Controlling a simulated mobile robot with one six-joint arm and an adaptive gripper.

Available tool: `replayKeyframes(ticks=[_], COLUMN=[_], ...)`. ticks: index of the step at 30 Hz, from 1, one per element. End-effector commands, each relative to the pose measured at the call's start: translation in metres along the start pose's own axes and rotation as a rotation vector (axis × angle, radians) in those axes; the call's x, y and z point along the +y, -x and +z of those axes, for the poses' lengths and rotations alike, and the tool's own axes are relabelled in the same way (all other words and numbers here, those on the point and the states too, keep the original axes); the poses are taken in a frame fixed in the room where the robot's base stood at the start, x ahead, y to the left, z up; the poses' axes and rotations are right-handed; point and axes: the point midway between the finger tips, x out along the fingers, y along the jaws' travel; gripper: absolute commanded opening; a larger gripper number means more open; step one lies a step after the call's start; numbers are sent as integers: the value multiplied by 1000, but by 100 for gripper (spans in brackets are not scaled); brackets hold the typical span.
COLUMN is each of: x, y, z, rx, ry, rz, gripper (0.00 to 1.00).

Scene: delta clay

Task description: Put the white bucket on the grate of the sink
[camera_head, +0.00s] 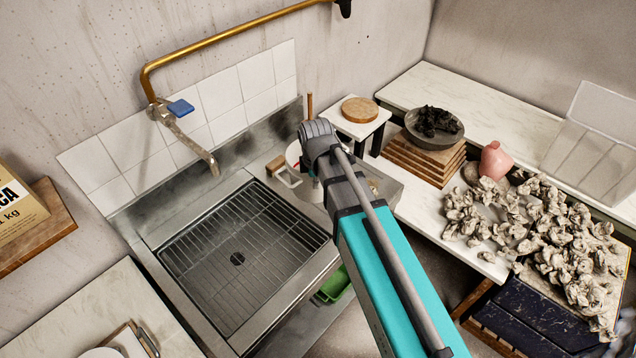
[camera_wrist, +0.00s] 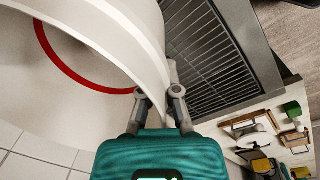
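The white bucket (camera_head: 294,154) stands at the back right of the sink (camera_head: 144,253), on the ledge beside the basin, partly hidden behind my arm. In the wrist view the bucket (camera_wrist: 95,25) fills the upper left, with a red ring inside it. My gripper (camera_wrist: 160,93) is at its rim, one finger inside and one outside, close together with the wall between them. In the head view my gripper (camera_head: 311,165) is mostly hidden by my wrist. The metal grate (camera_head: 213,262) lies in the basin, bare, left of the bucket; it also shows in the wrist view (camera_wrist: 200,50).
A tap (camera_head: 195,145) and brass pipe (camera_head: 225,33) reach over the sink's back. A wooden-handled item (camera_head: 284,172) lies beside the bucket. A small stool (camera_head: 357,123) and a table with clay lumps (camera_head: 545,230) stand to the right. The space above the grate is clear.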

Motion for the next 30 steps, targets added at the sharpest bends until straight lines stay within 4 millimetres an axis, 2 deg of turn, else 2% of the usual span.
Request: replayKeyframes(ticks=[5, 16, 30], x=[0, -3, -3], y=[-7, -40, -41], z=[0, 0, 0], rx=[0, 0, 0], ry=[0, 0, 0], rz=[0, 0, 0], gripper=[0, 0, 0])
